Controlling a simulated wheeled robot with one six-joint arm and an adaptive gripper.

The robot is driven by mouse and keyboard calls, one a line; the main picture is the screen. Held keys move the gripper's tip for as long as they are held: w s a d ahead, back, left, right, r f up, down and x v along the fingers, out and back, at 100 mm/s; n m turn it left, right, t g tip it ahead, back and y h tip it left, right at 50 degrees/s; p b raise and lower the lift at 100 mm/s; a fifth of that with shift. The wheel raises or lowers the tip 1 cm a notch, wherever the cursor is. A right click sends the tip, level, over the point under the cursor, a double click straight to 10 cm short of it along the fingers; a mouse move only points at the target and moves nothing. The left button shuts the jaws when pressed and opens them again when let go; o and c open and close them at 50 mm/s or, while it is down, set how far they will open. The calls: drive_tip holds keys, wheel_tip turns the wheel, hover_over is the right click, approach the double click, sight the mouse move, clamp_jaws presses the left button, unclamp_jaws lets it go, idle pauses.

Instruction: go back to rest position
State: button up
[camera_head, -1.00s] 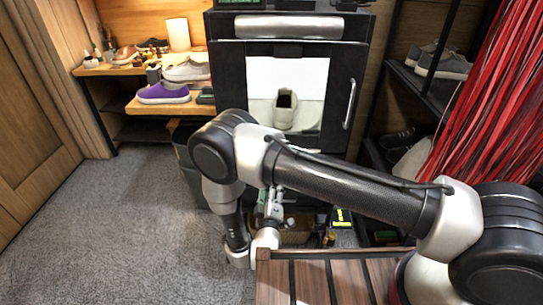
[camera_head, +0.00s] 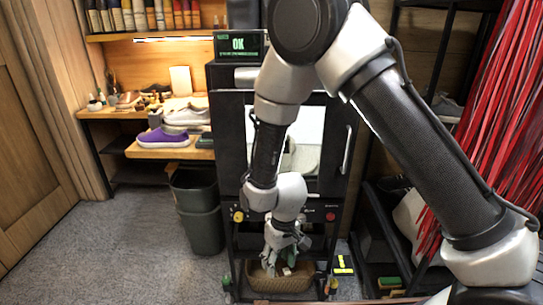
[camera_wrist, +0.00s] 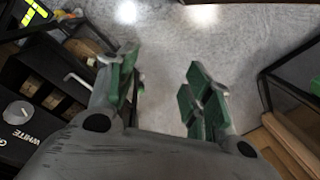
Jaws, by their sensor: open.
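My gripper (camera_head: 284,262) hangs fingers-down in front of the black cleaning cabinet (camera_head: 232,140), above a woven basket (camera_head: 258,284) low in the picture. In the wrist view my gripper (camera_wrist: 163,92) has its green-padded fingers spread wide apart. Only grey floor shows between them, so it is open and empty. My arm rises high and crosses in front of the cabinet, hiding much of its lit window. A pale shape shows behind the glass beside my arm, partly covered.
The cabinet's display (camera_head: 238,44) reads OK. A grey bin (camera_head: 200,215) stands left of it. Wooden shelves at left hold a purple shoe (camera_head: 163,138) and a pale sneaker (camera_head: 187,116). Red strands (camera_head: 490,110) hang at right. Carpet at lower left is clear.

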drive_tip(key=s+d+r+m+t, duration=0.1)
drive_tip(key=s+d+r+m, duration=0.1)
drive_tip(key=d+r, duration=0.9)
drive_tip(key=s+d+r+m+t, duration=0.2)
drive_tip(key=s+d+r, duration=0.3)
drive_tip(key=d+r, duration=0.7)
drive_tip(key=s+d+r+m+t, duration=0.2)
drive_tip(key=s+d+r, duration=0.1)
drive_tip(key=d+r, duration=0.8)
wheel_tip(320, 180, up, 4)
drive_tip(key=shift+s+d+r+m+h, duration=0.2)
drive_tip(key=shift+s+r+m+h, duration=0.05)
drive_tip(key=shift+s+m+h, duration=0.15)
